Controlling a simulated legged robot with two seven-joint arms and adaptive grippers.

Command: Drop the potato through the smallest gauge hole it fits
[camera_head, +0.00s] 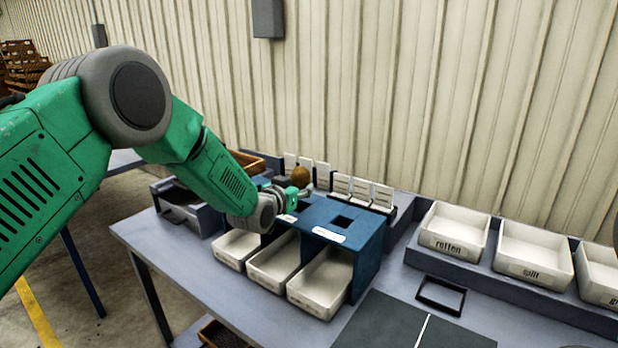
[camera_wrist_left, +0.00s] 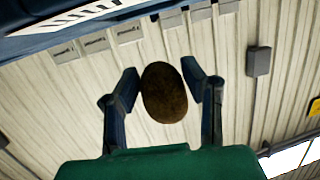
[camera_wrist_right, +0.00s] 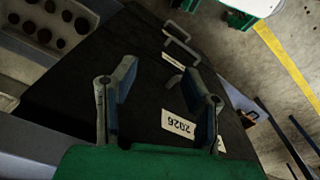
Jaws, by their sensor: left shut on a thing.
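A brown, roundish potato (camera_head: 302,175) is held by my left gripper (camera_head: 304,186) above the back of the blue gauge stand (camera_head: 366,241). The left wrist view shows the potato (camera_wrist_left: 164,92) between the two fingers. White trays stand under the stand: left (camera_head: 227,256), middle (camera_head: 262,276) and right (camera_head: 310,300). My right gripper (camera_wrist_right: 160,78) is open and empty.
White bins stand at the right, one marked "rotten" (camera_head: 452,246), beside another bin (camera_head: 530,268). Small white cards (camera_head: 361,190) stand behind the gauge stand. A dark frame (camera_head: 441,296) and a dark mat (camera_head: 395,322) lie in front. The table's left front is clear.

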